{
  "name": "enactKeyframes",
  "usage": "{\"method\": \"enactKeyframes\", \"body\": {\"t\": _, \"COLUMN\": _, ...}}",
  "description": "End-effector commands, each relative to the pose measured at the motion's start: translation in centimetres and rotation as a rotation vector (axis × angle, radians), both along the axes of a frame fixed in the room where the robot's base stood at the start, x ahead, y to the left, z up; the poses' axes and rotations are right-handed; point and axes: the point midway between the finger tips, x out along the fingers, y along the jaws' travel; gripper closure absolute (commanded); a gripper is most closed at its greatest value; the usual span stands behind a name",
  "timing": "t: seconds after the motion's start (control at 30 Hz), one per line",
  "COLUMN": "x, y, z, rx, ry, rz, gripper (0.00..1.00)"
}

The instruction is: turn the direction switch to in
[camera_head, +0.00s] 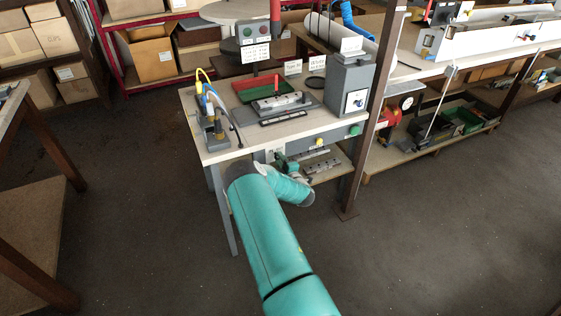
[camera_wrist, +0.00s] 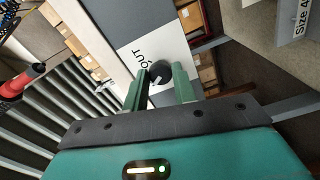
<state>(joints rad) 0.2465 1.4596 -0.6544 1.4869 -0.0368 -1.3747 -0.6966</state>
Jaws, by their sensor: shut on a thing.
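The direction switch (camera_wrist: 159,70) is a round black knob on a white and grey plate (camera_wrist: 135,50), seen in the wrist view. The word OUT is readable beside the knob; no other label on the plate is readable. My gripper (camera_wrist: 161,82) has its two green fingers on either side of the knob, shut on it. Which way the knob points is hard to tell. In the head view my gripper (camera_head: 283,164) is at the front panel of the workbench (camera_head: 222,152), left of a yellow button (camera_head: 319,141). The switch is hidden there by my arm.
A green button (camera_head: 354,130) is on the panel's right. On the bench stand a grey box (camera_head: 348,84), red and green trays (camera_head: 257,84) and upright tools (camera_head: 212,115). A brown post (camera_head: 372,120) rises at the bench's right corner. The floor in front is clear.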

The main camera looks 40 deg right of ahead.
Motion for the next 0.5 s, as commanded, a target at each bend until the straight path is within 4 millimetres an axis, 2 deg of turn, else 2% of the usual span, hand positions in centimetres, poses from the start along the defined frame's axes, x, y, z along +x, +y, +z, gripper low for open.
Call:
{"method": "enactKeyframes", "body": {"t": 0.2, "x": 0.04, "y": 0.07, "z": 0.03, "rx": -0.131, "ry": 0.037, "rz": 0.002, "gripper": 0.96}}
{"method": "enactKeyframes", "body": {"t": 0.5, "x": 0.04, "y": 0.07, "z": 0.04, "rx": -0.214, "ry": 0.062, "rz": 0.002, "gripper": 0.96}}
